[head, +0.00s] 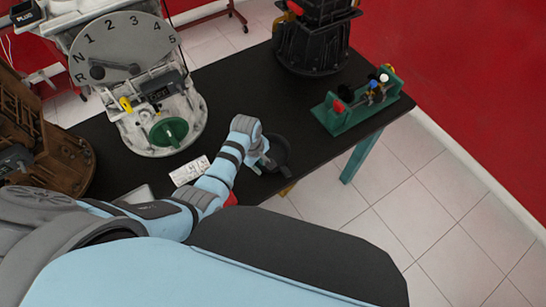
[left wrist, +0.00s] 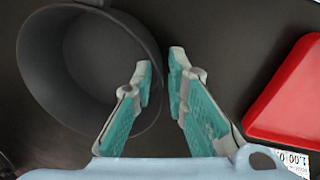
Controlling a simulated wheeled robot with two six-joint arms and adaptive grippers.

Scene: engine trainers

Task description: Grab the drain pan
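The drain pan, a round dark grey pan (head: 281,150), stands on the black table near its front edge. It fills the upper left of the left wrist view (left wrist: 95,60). My left gripper (head: 264,161) is at the pan's near left side and hides part of it. In the left wrist view its two teal-padded fingers (left wrist: 162,68) are apart, one over the pan's inside and the other outside the rim. A narrow gap shows between the fingertips, and no firm contact with the wall can be made out. My right gripper is not in view.
A red object (left wrist: 290,95) lies right of the fingers in the left wrist view. A white label card (head: 190,171) lies on the table (head: 235,90). A green stand (head: 360,107), a black engine unit (head: 312,45) and a grey gear trainer (head: 150,110) stand farther back.

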